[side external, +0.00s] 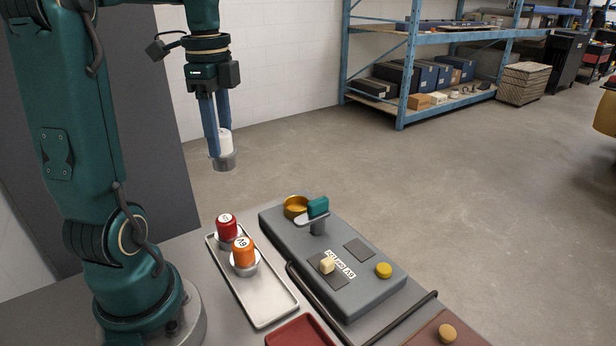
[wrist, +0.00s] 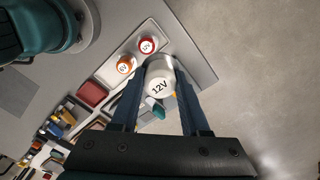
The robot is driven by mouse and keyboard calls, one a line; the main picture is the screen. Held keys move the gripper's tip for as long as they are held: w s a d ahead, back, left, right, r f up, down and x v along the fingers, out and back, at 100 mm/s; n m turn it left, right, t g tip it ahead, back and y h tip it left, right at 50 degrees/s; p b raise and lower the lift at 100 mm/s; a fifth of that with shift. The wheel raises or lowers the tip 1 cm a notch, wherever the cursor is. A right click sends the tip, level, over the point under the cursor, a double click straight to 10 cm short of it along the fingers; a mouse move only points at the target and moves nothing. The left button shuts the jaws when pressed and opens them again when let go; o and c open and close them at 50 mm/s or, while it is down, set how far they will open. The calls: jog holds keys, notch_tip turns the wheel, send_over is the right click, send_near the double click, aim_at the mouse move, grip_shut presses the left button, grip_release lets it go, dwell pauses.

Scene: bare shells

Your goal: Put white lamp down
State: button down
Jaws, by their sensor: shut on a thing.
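The white lamp (side external: 226,141) has a grey metal base and hangs in the air between the fingers of my gripper (side external: 219,148). A pale metal tray (side external: 268,303) stands on the bench, holding a red lamp (side external: 226,225) and an orange lamp (side external: 243,249) marked "6V". The tray's front part is bare.
A grey tester box (side external: 352,304) stands right of the tray, with a brass ring (side external: 294,206), a teal-topped lever (side external: 318,207), a cream knob (side external: 327,265) and a yellow button (side external: 383,270). A dark rail (side external: 404,322) and red tray (side external: 302,333) are in front.

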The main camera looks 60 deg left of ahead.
jog(key=w+a, duration=0.4)
jog(key=shift+w+d+f, duration=1.25)
jog(key=shift+w+f, duration=0.15)
jog(key=shift+f, duration=0.65)
jog(key=shift+w+d+f, duration=1.25)
jog(key=shift+w+f, duration=0.1)
jog(key=shift+f, duration=0.7)
jog(key=shift+w+d+f, duration=1.25)
jog(key=shift+w+f, duration=0.15)
jog(key=shift+f, duration=0.65)
jog(key=shift+f, duration=0.2)
jog(key=shift+f, duration=0.1)
jog(key=shift+c, duration=2)
grip_release()
